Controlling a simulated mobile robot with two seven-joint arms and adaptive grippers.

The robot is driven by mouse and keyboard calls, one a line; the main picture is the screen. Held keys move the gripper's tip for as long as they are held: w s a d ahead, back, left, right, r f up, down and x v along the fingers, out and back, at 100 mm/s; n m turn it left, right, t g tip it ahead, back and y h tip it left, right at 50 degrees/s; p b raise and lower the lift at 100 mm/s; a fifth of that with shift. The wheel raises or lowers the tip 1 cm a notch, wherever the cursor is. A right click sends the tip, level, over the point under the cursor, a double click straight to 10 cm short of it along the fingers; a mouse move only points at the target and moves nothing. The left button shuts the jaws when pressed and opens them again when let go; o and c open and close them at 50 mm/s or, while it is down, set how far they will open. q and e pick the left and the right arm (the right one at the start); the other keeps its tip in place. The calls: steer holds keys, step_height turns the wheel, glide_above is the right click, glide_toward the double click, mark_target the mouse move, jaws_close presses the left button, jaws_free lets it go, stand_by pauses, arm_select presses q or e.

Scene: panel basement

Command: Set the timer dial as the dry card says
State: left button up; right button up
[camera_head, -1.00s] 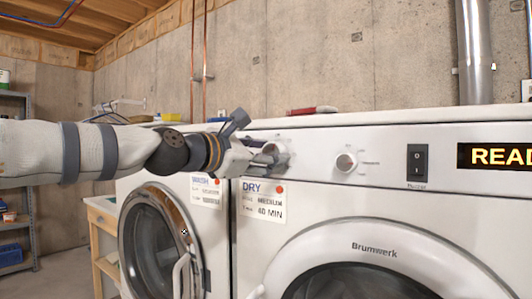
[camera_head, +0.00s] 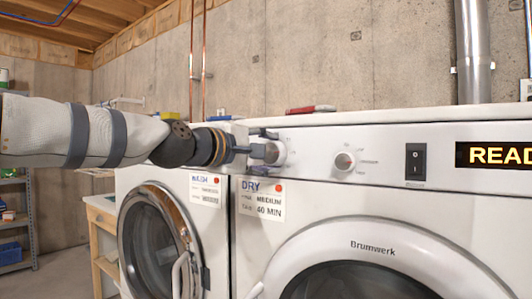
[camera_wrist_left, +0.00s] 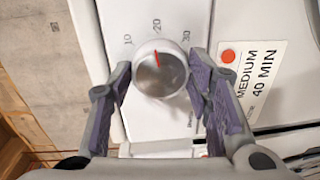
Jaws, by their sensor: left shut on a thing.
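The timer dial (camera_head: 275,152) is the left knob on the dryer panel, partly hidden by my gripper. In the left wrist view the dial (camera_wrist_left: 160,72) is silver with a red pointer near the 20 mark; 10 and 30 are printed either side. My left gripper (camera_head: 266,148) is shut on the dial, its purple-padded fingers (camera_wrist_left: 163,90) on opposite sides of it. The dry card (camera_head: 262,199) hangs below the panel and reads medium, 40 min; it also shows in the left wrist view (camera_wrist_left: 254,84). My right gripper is not seen.
A second knob (camera_head: 345,161), a black rocker switch (camera_head: 416,162) and a display (camera_head: 494,155) starting "READ" are to the right. The wash card (camera_head: 205,189) is on the left machine. A red-handled object (camera_head: 311,109) lies on top.

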arm_select(q)
steer(key=m, duration=0.5)
steer(key=shift+t+y, duration=0.3)
steer(key=m, duration=0.8)
steer(key=shift+r+m+t, duration=0.1)
steer(key=shift+m+t, duration=0.2)
steer(key=shift+t, duration=0.1)
steer(key=m, duration=0.4)
steer(key=shift+m+t, duration=0.3)
steer(key=shift+s+r+m, duration=0.1)
steer(key=shift+m, duration=0.2)
steer(key=o, duration=1.1)
steer(key=shift+o, duration=0.2)
steer(key=shift+d+f, duration=0.1)
steer(key=shift+f, duration=0.1)
